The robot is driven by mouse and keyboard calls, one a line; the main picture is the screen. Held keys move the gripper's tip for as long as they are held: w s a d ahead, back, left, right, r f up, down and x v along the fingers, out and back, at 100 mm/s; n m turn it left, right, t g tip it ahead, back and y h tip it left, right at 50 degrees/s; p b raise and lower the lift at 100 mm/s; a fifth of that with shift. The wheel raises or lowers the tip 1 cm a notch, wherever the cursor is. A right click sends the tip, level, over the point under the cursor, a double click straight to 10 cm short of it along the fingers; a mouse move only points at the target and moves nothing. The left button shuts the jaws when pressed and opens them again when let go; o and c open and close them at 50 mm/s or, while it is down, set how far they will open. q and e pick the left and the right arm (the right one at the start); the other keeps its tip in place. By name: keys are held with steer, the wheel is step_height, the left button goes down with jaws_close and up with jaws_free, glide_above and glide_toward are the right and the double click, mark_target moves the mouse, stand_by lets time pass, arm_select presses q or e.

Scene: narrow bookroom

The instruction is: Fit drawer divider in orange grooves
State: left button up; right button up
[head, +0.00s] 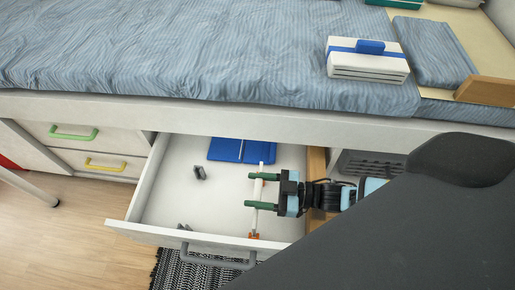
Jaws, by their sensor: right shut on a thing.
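The open drawer (178,235) is white inside and extends from under the bed. The drawer divider (257,190) is a thin white strip running from the back toward the drawer's front wall. An orange groove piece (254,236) shows at its front end, and a bit of orange shows near its far end. My right gripper (249,190) reaches in from the right, with its green fingers shut on the divider. I cannot tell whether the divider's ends sit inside the grooves. My left gripper is not in view.
A blue book-like object (241,150) and a small dark grey item (199,172) lie in the drawer. The bed (200,50) overhangs its back. A white box with a blue band (367,60) sits on the bed. Closed drawers (75,145) stand left.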

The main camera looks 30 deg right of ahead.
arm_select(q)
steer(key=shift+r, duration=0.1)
